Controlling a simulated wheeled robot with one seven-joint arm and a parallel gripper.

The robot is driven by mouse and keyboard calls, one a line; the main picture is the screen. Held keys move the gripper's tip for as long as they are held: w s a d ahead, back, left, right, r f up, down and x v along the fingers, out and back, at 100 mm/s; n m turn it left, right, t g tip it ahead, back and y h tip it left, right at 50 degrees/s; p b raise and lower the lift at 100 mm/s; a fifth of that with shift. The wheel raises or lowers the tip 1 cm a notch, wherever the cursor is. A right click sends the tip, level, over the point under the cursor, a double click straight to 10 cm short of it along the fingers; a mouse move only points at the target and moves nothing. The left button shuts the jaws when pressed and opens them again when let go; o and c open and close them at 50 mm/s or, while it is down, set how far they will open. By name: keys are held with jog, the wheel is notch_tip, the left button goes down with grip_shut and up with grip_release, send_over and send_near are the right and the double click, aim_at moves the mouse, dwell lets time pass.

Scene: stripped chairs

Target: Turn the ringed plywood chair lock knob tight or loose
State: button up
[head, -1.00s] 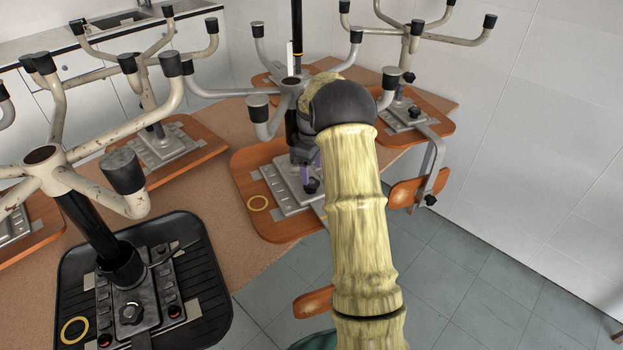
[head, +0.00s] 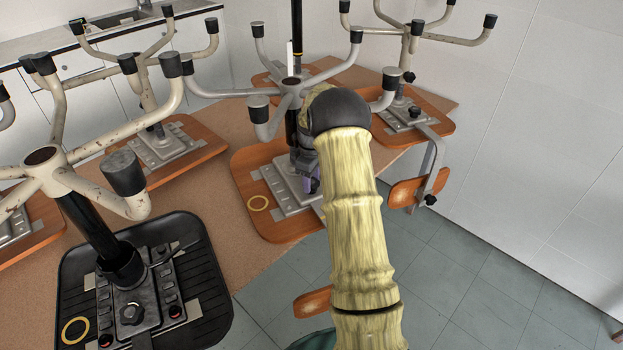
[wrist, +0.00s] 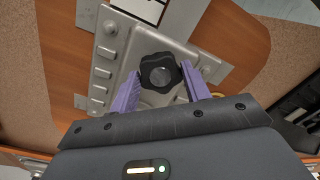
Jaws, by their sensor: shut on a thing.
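A grey metal plate (head: 291,203) is fixed to the seat. The black lobed lock knob (wrist: 159,73) is at the plate's front in the wrist view. My gripper (wrist: 162,70) has its two purple fingers on either side of the knob, shut on it. In the head view my gripper (head: 312,184) hides the knob.
A black ringed seat (head: 203,255) with its own knob (head: 131,313) stands front left. Other upturned plywood chairs (head: 165,150) and grey leg arms (head: 262,122) surround my arm. Open floor (head: 480,270) lies to the right.

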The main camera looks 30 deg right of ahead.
jog(key=shift+r+m, duration=0.1)
jog(key=shift+m, duration=0.3)
jog(key=m+p, duration=0.2)
jog(key=m, duration=0.2)
jog(key=m+p, duration=0.1)
jog(key=m, duration=0.4)
jog(key=m+p, duration=0.1)
jog(key=m, duration=0.3)
jog(key=shift+r, duration=0.1)
jog(key=shift+w+m+p, duration=0.1)
jog(key=shift+m+p, duration=0.35)
jog(key=shift+m, duration=2.05)
jog(key=o, duration=1)
jog(key=shift+a, duration=0.1)
